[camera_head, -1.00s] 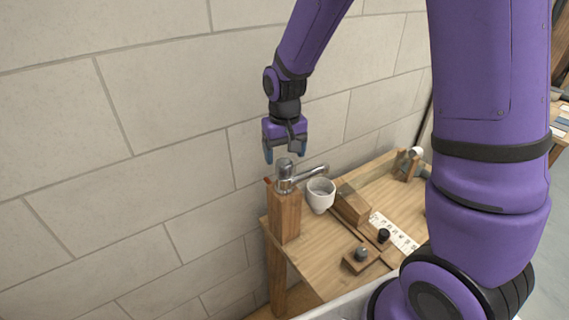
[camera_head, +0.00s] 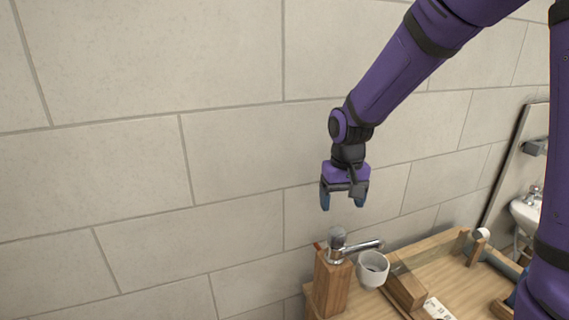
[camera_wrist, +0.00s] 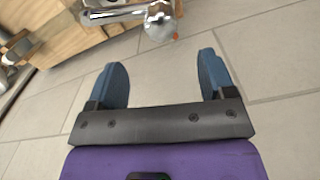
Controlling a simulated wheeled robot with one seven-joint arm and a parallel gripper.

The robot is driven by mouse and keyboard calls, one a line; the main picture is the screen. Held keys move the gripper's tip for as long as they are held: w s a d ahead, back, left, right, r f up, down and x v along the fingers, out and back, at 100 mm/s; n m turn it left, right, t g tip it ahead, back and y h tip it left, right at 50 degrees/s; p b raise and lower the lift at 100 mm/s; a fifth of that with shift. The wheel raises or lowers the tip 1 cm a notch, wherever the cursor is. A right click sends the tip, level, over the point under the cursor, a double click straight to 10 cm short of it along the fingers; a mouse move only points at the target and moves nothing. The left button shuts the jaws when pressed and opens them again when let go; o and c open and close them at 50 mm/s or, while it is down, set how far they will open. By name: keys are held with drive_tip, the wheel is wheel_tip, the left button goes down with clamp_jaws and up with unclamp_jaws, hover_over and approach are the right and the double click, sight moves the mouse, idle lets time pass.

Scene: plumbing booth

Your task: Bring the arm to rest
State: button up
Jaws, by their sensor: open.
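My purple gripper (camera_head: 341,200) hangs fingers-down in the head view, in front of the block wall and above the faucet. Its two blue fingers are apart with nothing between them. The wrist view also shows the open, empty fingers (camera_wrist: 163,80). A chrome faucet (camera_head: 345,247) stands on a wooden post at the near left corner of the workbench, its spout pointing right. It also shows in the wrist view (camera_wrist: 158,22), beyond the fingertips and apart from them.
A white cup (camera_head: 372,270) is beneath the faucet's spout. The wooden workbench (camera_head: 445,285) carries wooden blocks and a white labelled strip (camera_head: 437,309). A white basin (camera_head: 527,214) stands at the far right. The wall (camera_head: 130,200) fills the left; the space before it is clear.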

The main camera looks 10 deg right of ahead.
drive_tip(key=s+d+r+t, duration=0.2)
drive_tip(key=s+d+r, duration=0.1)
drive_tip(key=s+r, duration=0.5)
drive_tip(key=s+d+r+t, duration=0.3)
drive_tip(key=s+r, duration=0.5)
drive_tip(key=s, duration=0.6)
drive_tip(key=shift+s+d+r, duration=0.35)
drive_tip(key=shift+d+r, duration=0.05)
drive_tip(key=shift+d, duration=0.05)
